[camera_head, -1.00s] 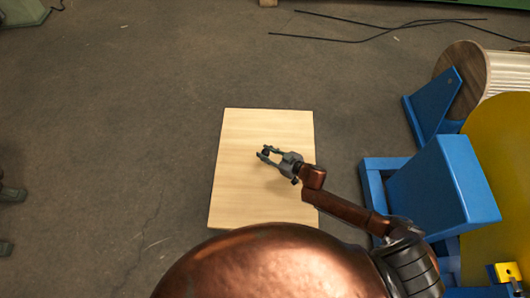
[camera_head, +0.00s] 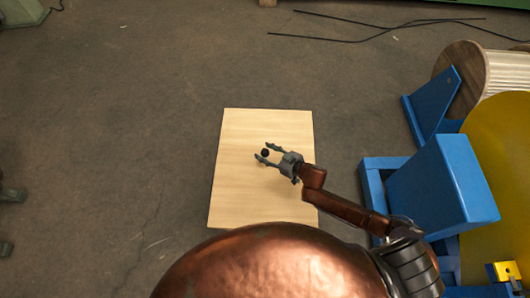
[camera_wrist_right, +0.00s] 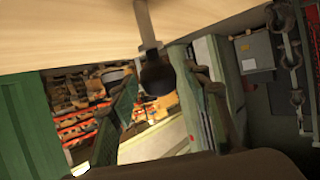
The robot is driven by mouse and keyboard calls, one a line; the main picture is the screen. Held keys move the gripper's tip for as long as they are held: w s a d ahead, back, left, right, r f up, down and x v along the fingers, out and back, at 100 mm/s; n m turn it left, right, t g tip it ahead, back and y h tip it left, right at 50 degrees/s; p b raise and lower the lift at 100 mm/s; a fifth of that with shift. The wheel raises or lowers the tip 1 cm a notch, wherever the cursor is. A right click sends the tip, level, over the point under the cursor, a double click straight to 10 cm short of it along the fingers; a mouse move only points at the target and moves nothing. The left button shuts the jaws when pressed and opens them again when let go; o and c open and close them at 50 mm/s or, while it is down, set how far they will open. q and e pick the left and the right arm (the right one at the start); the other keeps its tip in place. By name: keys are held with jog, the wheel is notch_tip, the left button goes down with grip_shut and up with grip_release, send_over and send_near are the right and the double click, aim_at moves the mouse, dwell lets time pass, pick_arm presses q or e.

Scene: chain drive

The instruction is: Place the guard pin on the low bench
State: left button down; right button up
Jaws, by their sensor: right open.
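The guard pin shows in the head view as a small dark round head (camera_head: 265,152) over the low bench (camera_head: 245,200), a pale wooden top. In the right wrist view the guard pin has a dark knob (camera_wrist_right: 157,77) and a thin metal shaft running up across the pale bench top (camera_wrist_right: 70,35). My right gripper (camera_head: 266,152) is open over the bench, its fingertips on either side of the dark head with a visible gap. In the wrist view the fingers stand apart around the knob. Whether the shaft's far end touches the bench cannot be seen. My left gripper is not in view.
Blue machine blocks (camera_head: 445,185) and a yellow disc (camera_head: 500,170) stand right of the bench. A cable reel (camera_head: 465,75) is behind them. Black cables (camera_head: 350,35) lie on the floor at the back. The floor left of the bench is clear.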

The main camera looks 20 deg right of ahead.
jog(key=p+v, duration=0.2)
jog(key=v, duration=0.9)
jog(key=shift+s+d, duration=0.2)
jog(key=shift+s, duration=0.05)
jog(key=shift+r, duration=0.15)
